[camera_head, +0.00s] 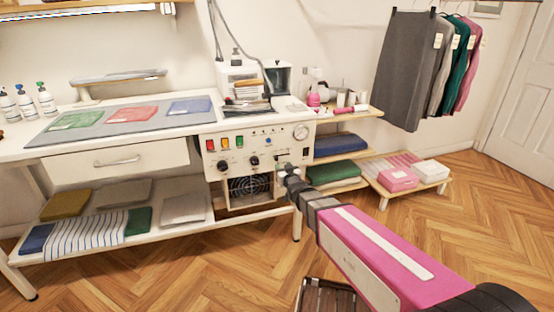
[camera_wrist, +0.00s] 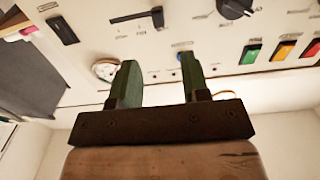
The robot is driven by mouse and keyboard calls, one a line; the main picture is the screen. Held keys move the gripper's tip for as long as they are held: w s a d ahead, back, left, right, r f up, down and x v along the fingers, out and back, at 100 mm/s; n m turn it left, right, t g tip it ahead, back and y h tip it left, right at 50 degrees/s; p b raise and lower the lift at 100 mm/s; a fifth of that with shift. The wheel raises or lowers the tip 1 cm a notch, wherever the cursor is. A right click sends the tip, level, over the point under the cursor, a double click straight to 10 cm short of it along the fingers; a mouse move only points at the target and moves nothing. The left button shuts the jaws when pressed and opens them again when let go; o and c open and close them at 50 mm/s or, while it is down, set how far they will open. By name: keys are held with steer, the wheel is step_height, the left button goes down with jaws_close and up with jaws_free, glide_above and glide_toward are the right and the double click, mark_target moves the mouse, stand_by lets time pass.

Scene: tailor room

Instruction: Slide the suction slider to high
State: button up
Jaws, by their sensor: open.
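The suction slider (camera_wrist: 157,17) is a small black knob in a dark horizontal slot on the white control panel (camera_wrist: 200,28). In the wrist view the knob stands at the right end of the slot, and the slot runs out to its left. The labels by it are too small to read. My gripper (camera_wrist: 159,62) is open and empty, with its two dark green fingers apart in front of the panel. The knob lies beyond the fingertips, roughly in line with the gap between them. In the head view my gripper (camera_head: 284,168) is at the right part of the panel and hides some of it.
Near the slider are a black dial (camera_wrist: 236,8), a black rocker switch (camera_wrist: 62,30) and a round gauge (camera_wrist: 105,70). Green, orange and red buttons (camera_wrist: 285,50) lie to the right in the wrist view.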

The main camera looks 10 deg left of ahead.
mark_target(277, 157)
steer(key=x, duration=0.9)
steer(key=shift+d, duration=0.1)
jaws_close()
